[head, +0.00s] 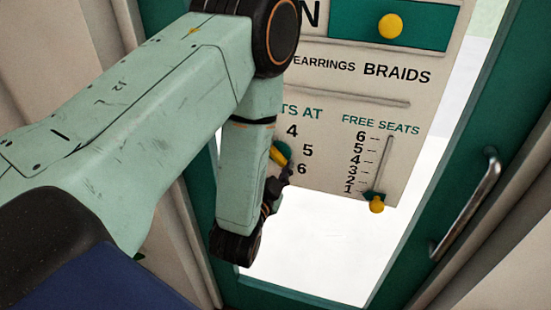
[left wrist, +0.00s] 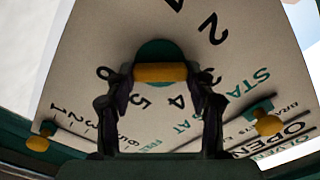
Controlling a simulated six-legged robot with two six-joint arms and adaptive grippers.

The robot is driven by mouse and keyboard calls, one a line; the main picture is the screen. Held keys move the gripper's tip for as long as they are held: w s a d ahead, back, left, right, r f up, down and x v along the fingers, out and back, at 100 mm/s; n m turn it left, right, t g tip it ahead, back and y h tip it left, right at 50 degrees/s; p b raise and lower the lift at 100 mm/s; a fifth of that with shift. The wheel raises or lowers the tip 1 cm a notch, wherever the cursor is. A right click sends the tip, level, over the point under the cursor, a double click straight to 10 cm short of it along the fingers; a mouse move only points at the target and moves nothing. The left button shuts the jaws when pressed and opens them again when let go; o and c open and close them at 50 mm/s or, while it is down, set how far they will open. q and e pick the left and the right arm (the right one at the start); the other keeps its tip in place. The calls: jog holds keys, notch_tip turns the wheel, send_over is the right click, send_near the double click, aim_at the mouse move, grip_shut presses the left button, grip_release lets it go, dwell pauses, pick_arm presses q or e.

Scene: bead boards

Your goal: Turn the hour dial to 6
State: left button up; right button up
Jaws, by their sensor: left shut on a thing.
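The hour dial (left wrist: 165,48) is a teal disc with a yellow bar handle (left wrist: 160,73) on a cream sign board (left wrist: 100,60). In the left wrist view, my left gripper (left wrist: 167,83) has a dark finger at each end of the bar and is shut on it. The numbers 2, 4, 5 and 6 show around the disc. In the head view, the yellow handle (head: 279,156) peeps out beside my left arm, left of 4, 5 and 6. The arm hides most of the dial, and I cannot read where it points. My right gripper is not in view.
A yellow slider knob (head: 376,204) sits at the bottom of the FREE SEATS scale, by 1. Another yellow knob (head: 390,26) sits on a teal strip above. A metal door handle (head: 465,205) is on the teal frame (head: 450,150) at right. Bright glass lies below the board.

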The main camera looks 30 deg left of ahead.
aim_at(283, 112)
pick_arm(q)
jog(key=shift+w+r+m, duration=0.1)
jog(key=shift+r+m, duration=0.05)
jog(key=shift+m, duration=0.15)
jog(key=o, duration=1.2)
jog(key=shift+c, duration=0.2)
notch_tip(283, 112, up, 10)
jog(key=shift+w+d+f, duration=0.1)
jog(key=shift+d+f, duration=0.05)
